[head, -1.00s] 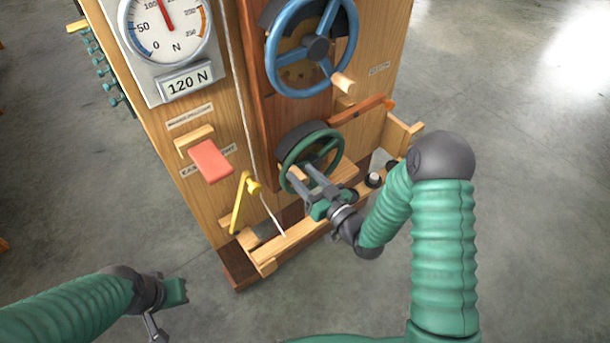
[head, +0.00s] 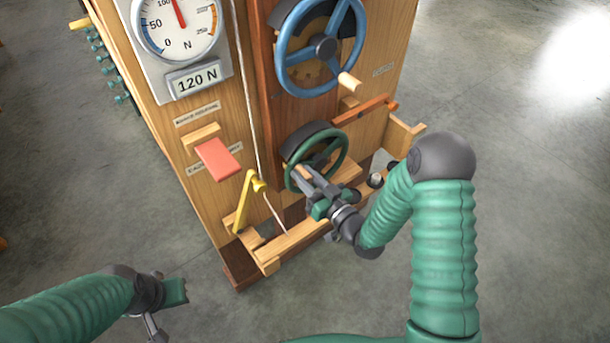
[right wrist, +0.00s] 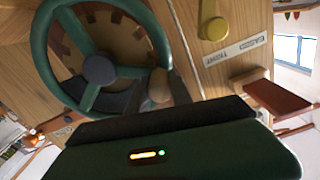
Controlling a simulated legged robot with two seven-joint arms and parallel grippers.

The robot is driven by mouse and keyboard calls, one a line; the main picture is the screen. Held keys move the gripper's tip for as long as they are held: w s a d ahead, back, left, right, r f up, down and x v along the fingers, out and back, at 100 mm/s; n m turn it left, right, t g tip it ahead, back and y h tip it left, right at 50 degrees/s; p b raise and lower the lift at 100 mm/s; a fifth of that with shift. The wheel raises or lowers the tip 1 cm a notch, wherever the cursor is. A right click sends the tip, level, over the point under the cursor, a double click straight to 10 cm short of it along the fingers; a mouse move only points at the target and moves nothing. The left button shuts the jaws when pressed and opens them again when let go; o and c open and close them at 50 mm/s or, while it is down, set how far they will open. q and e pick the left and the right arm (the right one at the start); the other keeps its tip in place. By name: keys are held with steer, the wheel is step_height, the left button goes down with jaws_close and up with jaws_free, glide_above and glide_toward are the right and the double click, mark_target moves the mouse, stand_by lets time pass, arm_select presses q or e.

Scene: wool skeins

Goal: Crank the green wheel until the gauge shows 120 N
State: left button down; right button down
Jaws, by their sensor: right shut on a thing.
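The green wheel (head: 317,160) is low on the wooden machine, with a pale wooden crank handle (right wrist: 160,86) on its rim. My right gripper (head: 306,174) is at the wheel's near lower left rim, shut on that handle. In the right wrist view the wheel (right wrist: 98,70) fills the upper left, its handle between my fingers. The gauge (head: 178,22) has a red needle pointing a little past 100, and its display (head: 198,78) reads 120 N. My left gripper (head: 165,303) is away from the machine at the lower left; its jaw opening is unclear.
A blue wheel (head: 320,48) with its own handle (head: 349,82) is above the green one. A red paddle (head: 218,158) and a yellow lever (head: 246,200) stick out at the left. A reddish wooden lever (head: 362,110) is at the right. Open concrete floor surrounds the machine.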

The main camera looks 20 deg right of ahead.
stand_by(0.5)
steer(key=shift+w+d+r+m+p, duration=0.15)
steer(key=shift+d+r+m+p, duration=0.2)
steer(key=shift+r+m+p, duration=0.3)
steer(key=shift+f, duration=0.15)
steer(key=c, duration=1.1)
jaws_free()
steer(key=shift+d, duration=0.1)
steer(key=shift+c, duration=0.2)
steer(key=p+v, duration=0.2)
steer(key=v, duration=1.5)
steer(key=shift+p, duration=0.3)
